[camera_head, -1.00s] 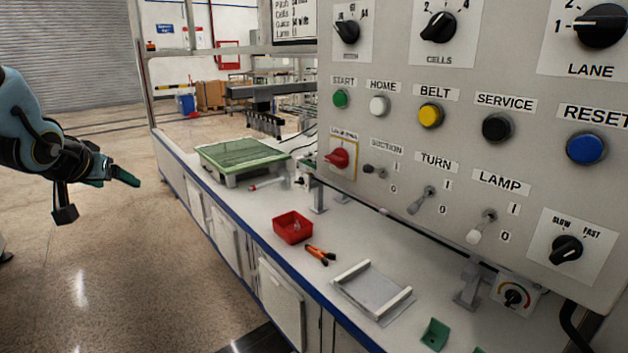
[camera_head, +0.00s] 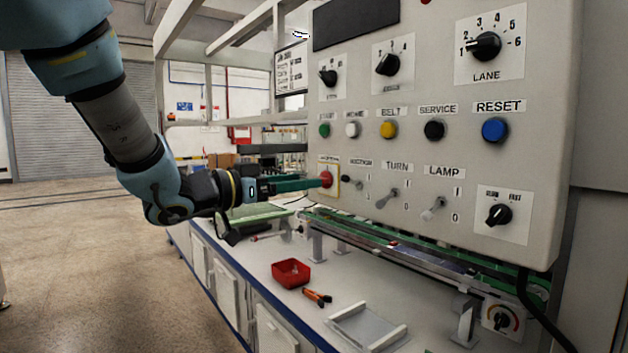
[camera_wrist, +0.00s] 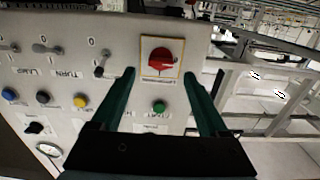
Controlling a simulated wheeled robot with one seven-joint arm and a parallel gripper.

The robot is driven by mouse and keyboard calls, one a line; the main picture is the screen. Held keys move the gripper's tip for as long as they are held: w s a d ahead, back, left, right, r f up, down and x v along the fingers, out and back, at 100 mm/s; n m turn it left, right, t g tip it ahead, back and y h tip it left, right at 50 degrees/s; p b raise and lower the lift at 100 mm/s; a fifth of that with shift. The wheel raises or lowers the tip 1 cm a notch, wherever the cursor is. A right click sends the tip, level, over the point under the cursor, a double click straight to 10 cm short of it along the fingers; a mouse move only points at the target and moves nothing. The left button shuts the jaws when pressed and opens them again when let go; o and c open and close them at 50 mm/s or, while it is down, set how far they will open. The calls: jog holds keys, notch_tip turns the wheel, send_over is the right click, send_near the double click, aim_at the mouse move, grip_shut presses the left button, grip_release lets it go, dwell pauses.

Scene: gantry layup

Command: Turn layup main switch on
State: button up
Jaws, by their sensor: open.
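The layup main switch is a red rotary knob (camera_head: 326,179) on a yellow-edged plate at the lower left of the grey control panel (camera_head: 420,215). Its label is too small to read. In the wrist view the red knob (camera_wrist: 160,59) lies ahead, between and beyond the two green fingers. My gripper (camera_head: 312,184) points at the knob from the left, its fingertips close to the plate. My gripper (camera_wrist: 161,75) is open, with a finger on each side of the knob. I cannot tell whether the fingertips touch it.
The suction toggle (camera_head: 350,180), turn toggle (camera_head: 388,198) and lamp toggle (camera_head: 433,208) sit to the right. The green start button (camera_head: 324,130) is just above the knob. Below, the bench holds a red bin (camera_head: 291,273) and orange-handled pliers (camera_head: 317,297).

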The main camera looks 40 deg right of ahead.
jog(key=shift+s+d, duration=0.1)
jog(key=shift+d, duration=2.05)
grip_shut()
